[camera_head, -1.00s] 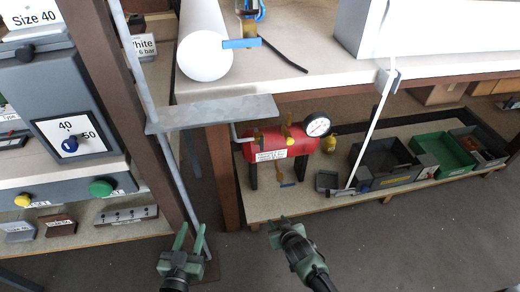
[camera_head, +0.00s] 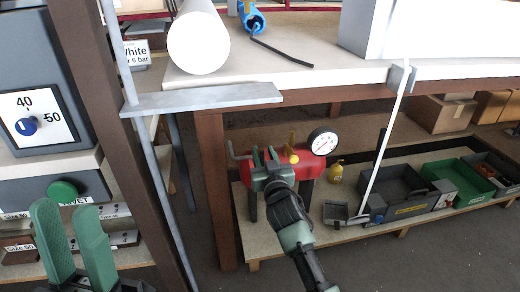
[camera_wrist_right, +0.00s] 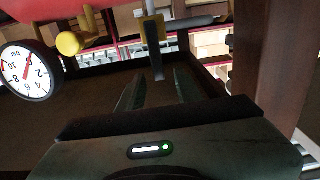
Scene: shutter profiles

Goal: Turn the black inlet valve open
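A red tank (camera_head: 312,167) with a white-faced gauge (camera_head: 323,141) stands on the low shelf. The wrist view shows the gauge (camera_wrist_right: 30,70) at left. Beside it, a brass valve body (camera_wrist_right: 152,30) carries a dark grey lever (camera_wrist_right: 157,65), which looks like the black inlet valve. My right gripper (camera_head: 264,155) is at the tank's left end; in the wrist view its open fingers (camera_wrist_right: 158,92) are on either side of the lever's end, with no clear contact. The head view hides the lever behind the gripper. My left gripper (camera_head: 73,235) is open and empty at lower left.
A yellow knob (camera_wrist_right: 70,43) sits between gauge and valve. A grey pipe (camera_head: 236,152) leaves the tank's left end. The table leg (camera_head: 216,190) stands just left. A grey plate (camera_head: 203,99) juts out above. Bins (camera_head: 405,200) lie to the right.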

